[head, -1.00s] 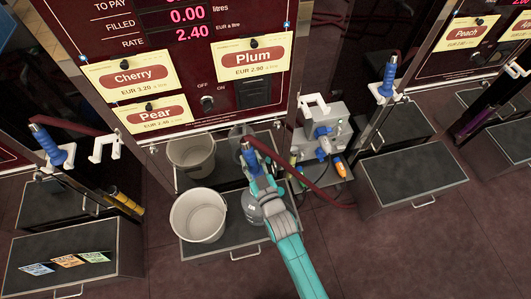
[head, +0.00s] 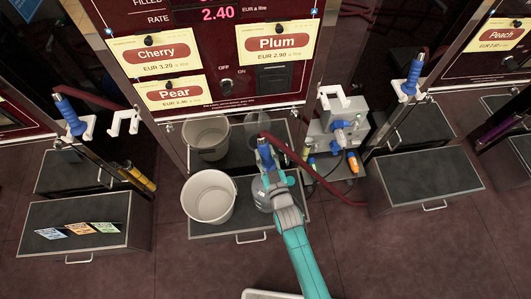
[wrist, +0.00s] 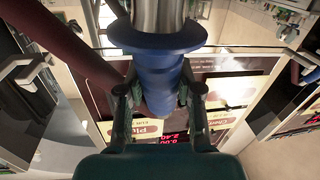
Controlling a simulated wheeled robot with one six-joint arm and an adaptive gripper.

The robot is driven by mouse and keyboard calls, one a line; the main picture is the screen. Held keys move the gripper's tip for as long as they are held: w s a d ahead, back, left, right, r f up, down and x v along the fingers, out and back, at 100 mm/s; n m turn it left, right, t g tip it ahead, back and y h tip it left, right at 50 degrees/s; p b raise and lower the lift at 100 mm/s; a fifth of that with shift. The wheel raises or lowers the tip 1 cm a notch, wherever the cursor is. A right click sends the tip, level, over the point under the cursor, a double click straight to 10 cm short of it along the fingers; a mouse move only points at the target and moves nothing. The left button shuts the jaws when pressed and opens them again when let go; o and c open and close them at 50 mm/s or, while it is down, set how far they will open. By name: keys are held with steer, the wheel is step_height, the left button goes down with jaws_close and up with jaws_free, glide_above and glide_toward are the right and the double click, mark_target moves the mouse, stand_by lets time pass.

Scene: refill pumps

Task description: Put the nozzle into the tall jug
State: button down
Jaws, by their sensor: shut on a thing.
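My gripper (head: 272,172) is shut on the blue nozzle (head: 264,153), which a dark red hose (head: 318,176) trails from to the right. In the wrist view the blue nozzle (wrist: 160,80) sits between both fingers. A grey jug (head: 261,196) stands on the dark ledge below, to the right of a white bucket. My arm and gripper cover much of the jug, and its mouth is hidden. The nozzle appears above the jug in the head view; whether its tip is inside cannot be told.
The white bucket (head: 208,198) stands close left of the jug, on the same ledge (head: 250,227). Behind is the reflective pump front with Cherry, Plum and Pear signs. An empty white hook (head: 333,98) and a grey box (head: 338,128) stand to the right. Other nozzles hang at both sides.

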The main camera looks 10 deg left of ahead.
mark_target(265, 165)
steer(key=shift+f, duration=0.1)
steer(key=shift+f, duration=3.65)
steer(key=c, duration=0.7)
jaws_free()
steer(key=shift+f, duration=0.1)
steer(key=v, duration=1.2)
